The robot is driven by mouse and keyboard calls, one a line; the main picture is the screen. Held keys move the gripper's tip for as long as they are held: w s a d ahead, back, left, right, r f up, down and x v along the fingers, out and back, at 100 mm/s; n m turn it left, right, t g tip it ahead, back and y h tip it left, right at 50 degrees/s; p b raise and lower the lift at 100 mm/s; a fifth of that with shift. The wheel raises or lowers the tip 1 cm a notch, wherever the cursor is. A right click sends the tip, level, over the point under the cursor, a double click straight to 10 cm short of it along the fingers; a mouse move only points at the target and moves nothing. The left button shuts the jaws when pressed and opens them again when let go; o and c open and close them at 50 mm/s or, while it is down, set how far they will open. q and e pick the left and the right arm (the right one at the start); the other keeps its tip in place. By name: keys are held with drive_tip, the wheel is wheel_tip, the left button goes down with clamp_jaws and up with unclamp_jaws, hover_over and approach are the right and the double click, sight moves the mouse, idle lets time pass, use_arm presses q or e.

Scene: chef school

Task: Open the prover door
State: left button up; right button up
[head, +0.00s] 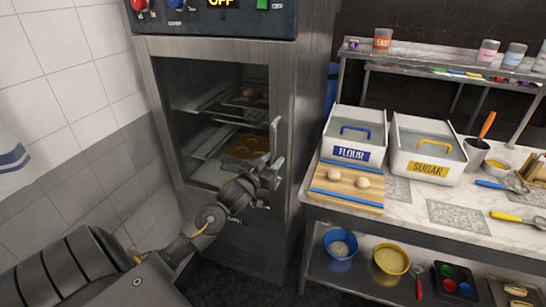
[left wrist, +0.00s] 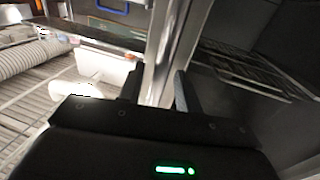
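The prover (head: 222,215) is a tall steel cabinet left of centre in the head view. Its glass-fronted door (head: 285,75) looks shut, and wire racks show through the window. The upright metal handle (head: 275,138) is on the door's right side. My left gripper (head: 274,170) is at the handle's lower part. In the left wrist view the handle (left wrist: 165,60) stands between the two fingers of my left gripper (left wrist: 160,93). The fingers look apart, with a small gap beside the bar; firm contact is not visible. My right gripper is not in view.
A worktable (head: 405,205) stands close to the right of the prover, with a flour bin (head: 341,153), a sugar bin (head: 428,168) and a dough board (head: 346,199). A tiled wall (head: 60,110) is on the left. Bowls stand on the table's lower shelf.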

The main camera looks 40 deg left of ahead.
use_arm(q)
drive_tip(key=shift+w+a, duration=0.1)
drive_tip(key=shift+w, duration=0.4)
clamp_jaws()
